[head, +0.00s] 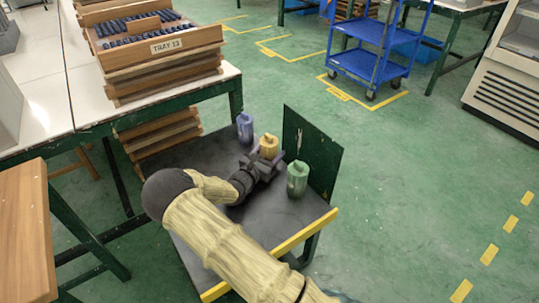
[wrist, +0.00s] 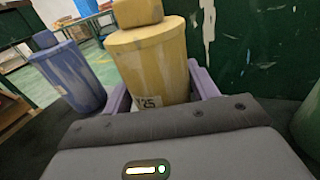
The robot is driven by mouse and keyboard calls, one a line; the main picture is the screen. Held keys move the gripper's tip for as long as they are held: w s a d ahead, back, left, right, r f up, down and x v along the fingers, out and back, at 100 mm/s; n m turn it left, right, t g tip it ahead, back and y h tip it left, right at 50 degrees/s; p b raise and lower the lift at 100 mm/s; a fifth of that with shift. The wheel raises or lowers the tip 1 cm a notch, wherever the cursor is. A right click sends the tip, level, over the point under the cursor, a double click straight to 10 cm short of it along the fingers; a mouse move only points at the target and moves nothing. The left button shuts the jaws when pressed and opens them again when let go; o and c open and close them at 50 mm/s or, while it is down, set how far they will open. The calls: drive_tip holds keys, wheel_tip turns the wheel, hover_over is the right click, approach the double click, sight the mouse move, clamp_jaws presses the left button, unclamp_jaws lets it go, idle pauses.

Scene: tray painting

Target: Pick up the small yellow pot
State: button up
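The small yellow pot (head: 268,147) stands between a blue pot (head: 245,128) and a green pot (head: 297,179) on the dark cart top. In the wrist view the yellow pot (wrist: 155,65) bears a label reading 25 and has a knobbed lid. My gripper (head: 262,164) is at the yellow pot, its lavender fingers (wrist: 160,92) on either side of the pot's lower part. I cannot tell whether the fingers press on it. The pot's base is hidden behind the gripper body. The blue pot (wrist: 70,75) stands to the left, apart from the fingers.
A dark green upright panel (head: 312,150) stands close behind the pots. The cart (head: 190,153) has a yellow front edge. A table with stacked wooden trays (head: 160,60) is at the upper left. A blue trolley (head: 370,65) stands on the open green floor.

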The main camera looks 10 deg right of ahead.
sight(269, 135)
drive_tip(key=shift+a, duration=0.15)
drive_tip(key=c, duration=0.3)
drive_tip(key=shift+s+a, duration=0.1)
drive_tip(key=shift+c, duration=0.2)
drive_tip(key=shift+r, duration=0.1)
drive_tip(key=shift+d+r, duration=0.25)
drive_tip(key=shift+r, duration=0.05)
wheel_tip(269, 135, up, 9)
drive_tip(key=p, duration=0.3)
drive_tip(key=shift+a+r, duration=0.1)
drive_tip(key=shift+r, duration=0.05)
drive_tip(key=shift+p, duration=0.3)
